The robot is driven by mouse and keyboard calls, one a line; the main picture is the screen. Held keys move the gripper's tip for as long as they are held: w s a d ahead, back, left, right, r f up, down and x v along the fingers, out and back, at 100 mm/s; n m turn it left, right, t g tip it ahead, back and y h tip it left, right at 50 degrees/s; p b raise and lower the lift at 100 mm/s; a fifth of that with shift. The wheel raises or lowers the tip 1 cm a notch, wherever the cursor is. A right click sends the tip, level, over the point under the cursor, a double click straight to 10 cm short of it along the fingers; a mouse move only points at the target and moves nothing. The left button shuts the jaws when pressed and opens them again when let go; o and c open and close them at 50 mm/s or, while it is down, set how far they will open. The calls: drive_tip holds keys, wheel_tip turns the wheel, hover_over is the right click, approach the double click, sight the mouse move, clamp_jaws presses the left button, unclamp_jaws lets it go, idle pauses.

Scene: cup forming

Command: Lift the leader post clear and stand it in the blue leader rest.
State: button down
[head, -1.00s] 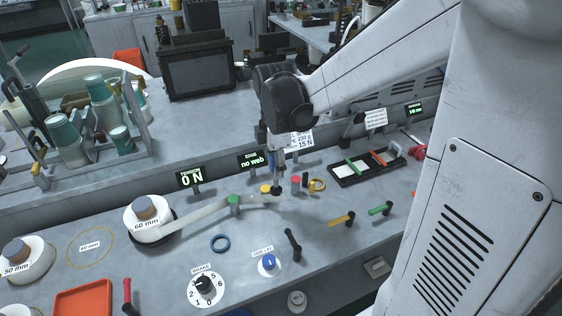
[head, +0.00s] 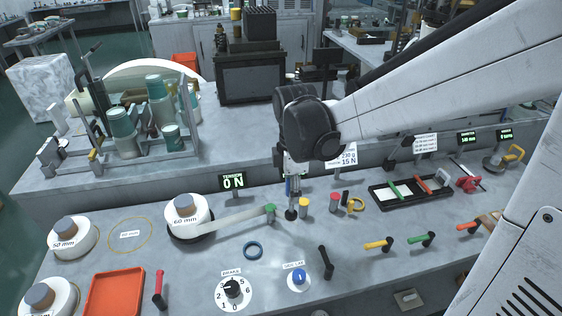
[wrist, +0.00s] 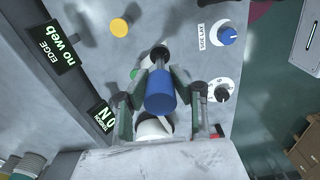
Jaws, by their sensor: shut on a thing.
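My gripper (head: 291,196) is shut on a blue-topped post, seen as a blue cylinder (wrist: 160,95) between the fingers in the wrist view. In the head view the post's dark lower end (head: 291,214) hangs at or just above the bench; I cannot tell which. It is right of the green-topped post (head: 270,210) and left of the yellow cylinder (head: 305,205). A pale strip (head: 235,220) runs from the 60 mm roll (head: 184,212) to the green-topped post.
The brake dial (head: 233,290), the blue side lay knob (head: 299,279) and a black handle (head: 325,260) stand at the front. A red cylinder (head: 334,201) and a dark tray (head: 410,193) are to the right. The tension display (head: 232,182) reads 0 N.

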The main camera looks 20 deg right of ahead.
drive_tip(key=shift+s+a, duration=1.2)
drive_tip(key=shift+a, duration=4.7)
wheel_tip(320, 180, down, 6)
drive_tip(key=b, duration=0.5)
drive_tip(key=shift+f+b, duration=0.2)
drive_tip(key=shift+b, duration=0.2)
drive_tip(key=shift+d+f+b, duration=0.1)
drive_tip(key=shift+f+b, duration=0.85)
drive_tip(key=shift+f, duration=0.15)
drive_tip(key=c, duration=1)
unclamp_jaws()
drive_tip(key=shift+o, duration=0.2)
drive_tip(key=shift+r, duration=0.2)
wheel_tip(320, 180, up, 8)
drive_tip(key=p, duration=0.5)
drive_tip(key=shift+f+p, duration=0.15)
drive_tip(key=shift+p, duration=0.15)
